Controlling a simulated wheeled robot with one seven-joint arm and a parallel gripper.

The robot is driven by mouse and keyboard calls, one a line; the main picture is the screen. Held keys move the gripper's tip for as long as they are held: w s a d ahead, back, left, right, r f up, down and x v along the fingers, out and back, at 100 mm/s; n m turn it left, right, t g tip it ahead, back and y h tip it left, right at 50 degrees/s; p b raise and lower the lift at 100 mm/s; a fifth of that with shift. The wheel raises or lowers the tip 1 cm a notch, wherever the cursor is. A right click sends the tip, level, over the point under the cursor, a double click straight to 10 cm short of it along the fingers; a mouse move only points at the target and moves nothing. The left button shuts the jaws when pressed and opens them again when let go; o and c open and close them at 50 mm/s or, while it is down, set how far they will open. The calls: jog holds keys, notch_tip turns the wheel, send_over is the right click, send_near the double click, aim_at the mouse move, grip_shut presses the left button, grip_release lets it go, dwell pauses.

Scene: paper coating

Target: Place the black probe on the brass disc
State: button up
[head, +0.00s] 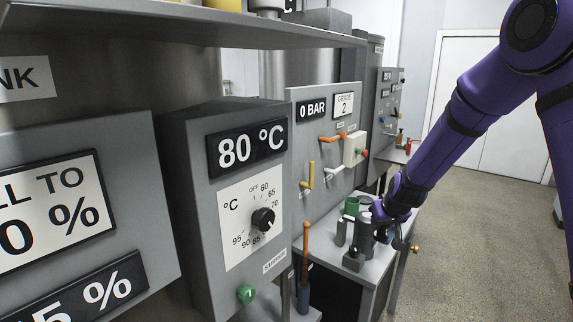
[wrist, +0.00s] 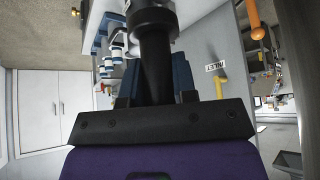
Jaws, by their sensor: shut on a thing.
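In the wrist view, my gripper (wrist: 153,82) has its blue fingers on both sides of a black, round-bodied thing, which I take to be the black probe (wrist: 154,22). It is held between the fingers, with its wider end towards the top of the picture. In the head view, my gripper (head: 377,228) is small and dark at the end of the purple arm, above the small grey bench. The probe is hard to tell from the grey cylinders there. A small brass round thing (head: 414,247) shows at the bench's right edge; I cannot tell whether it is the brass disc.
The bench (head: 318,243) also carries a green cup (head: 351,207) and a grey cylinder (head: 340,232) close to my gripper. A panel with coloured levers (head: 333,137) stands behind it. An orange-handled tool (head: 306,240) stands left. Open floor (head: 480,250) lies right.

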jog(key=s+d+f, duration=0.1)
jog(key=s+f, duration=0.3)
jog(key=f, duration=0.3)
jog(key=s+d+f+m, duration=0.1)
jog(key=s+f, duration=0.3)
jog(key=f, duration=0.4)
jog(key=shift+s+d+f+h, duration=0.15)
jog(key=shift+d+f+h, duration=0.1)
jog(key=shift+d+h, duration=0.15)
